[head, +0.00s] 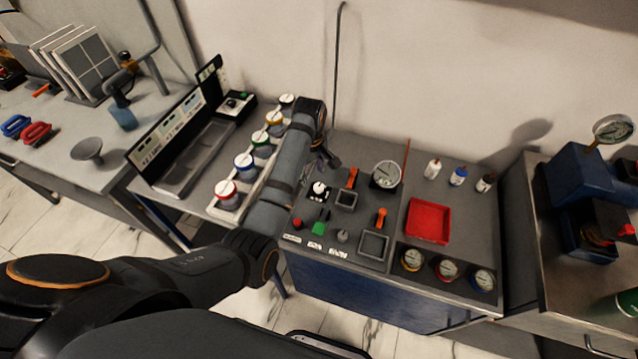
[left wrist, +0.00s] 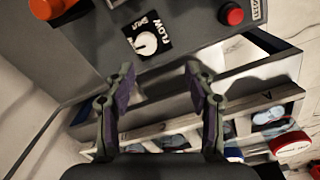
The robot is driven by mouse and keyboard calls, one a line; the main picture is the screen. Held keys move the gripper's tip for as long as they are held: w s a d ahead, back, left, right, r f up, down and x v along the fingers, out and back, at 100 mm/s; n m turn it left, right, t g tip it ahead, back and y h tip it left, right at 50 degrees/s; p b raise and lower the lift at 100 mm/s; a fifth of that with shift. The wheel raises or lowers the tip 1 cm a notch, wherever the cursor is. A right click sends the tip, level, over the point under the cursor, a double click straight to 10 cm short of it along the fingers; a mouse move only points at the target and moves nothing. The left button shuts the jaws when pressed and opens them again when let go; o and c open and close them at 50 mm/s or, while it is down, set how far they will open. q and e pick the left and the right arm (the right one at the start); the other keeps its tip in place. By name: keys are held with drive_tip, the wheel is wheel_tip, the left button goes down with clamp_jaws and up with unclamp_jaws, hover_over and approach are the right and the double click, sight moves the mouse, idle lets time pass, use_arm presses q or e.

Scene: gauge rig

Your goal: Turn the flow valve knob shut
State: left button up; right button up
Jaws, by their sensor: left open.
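The flow valve knob (head: 319,188) is a small white knob on a black plate on the dark grey panel top. In the left wrist view the knob (left wrist: 145,43) sits on its plate marked FLOW, with a second small word beside it; a mark shows on the knob. My left gripper (head: 323,160) hangs just behind the knob in the head view, partly hidden by its own wrist. In the left wrist view my left gripper (left wrist: 161,72) is open and empty, its fingers apart, with the knob ahead of the fingertips and untouched. My right gripper is not in view.
A round gauge (head: 386,175) and a red tray (head: 428,221) are to the right. Several colored-lidded jars (head: 228,194) stand left of my arm.

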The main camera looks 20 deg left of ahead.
sight(319, 186)
use_arm(q)
drive_tip(key=shift+n, duration=0.6)
drive_tip(key=f, duration=0.2)
drive_tip(key=w+d+f, duration=0.1)
drive_tip(key=f, duration=0.2)
drive_tip(key=w+f, duration=0.1)
drive_tip(key=f, duration=0.2)
drive_tip(key=shift+d, duration=0.2)
drive_tip(key=shift+r, duration=0.1)
clamp_jaws()
